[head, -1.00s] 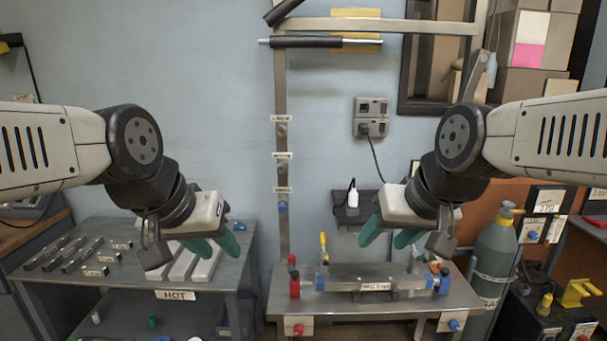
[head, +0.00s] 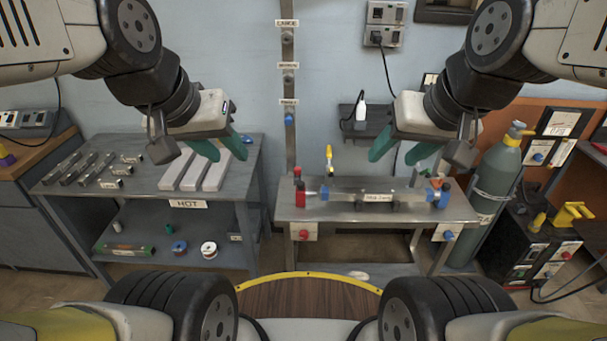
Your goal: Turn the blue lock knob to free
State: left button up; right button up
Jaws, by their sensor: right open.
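Several blue knobs are in view, and I cannot read which is the lock knob. One blue knob (head: 448,235) is on a white plate at the front right of the metal fixture table (head: 340,216). Another blue knob (head: 289,119) is low on the wall post, and a third blue knob (head: 538,157) is on a panel by the gas cylinder. My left gripper (head: 222,152) is open and empty, above the left bench. My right gripper (head: 394,154) is open and empty, above and behind the fixture table's right half, apart from all knobs.
A red knob (head: 303,234) is at the fixture table's front left. A clamp fixture with a labelled bar (head: 378,197) stands on top. The left bench (head: 150,206) holds metal bars and pale blocks. A grey-green gas cylinder (head: 494,180) stands right. Floor between the tables is clear.

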aim_at(449, 236)
jog(key=z, duration=1.3)
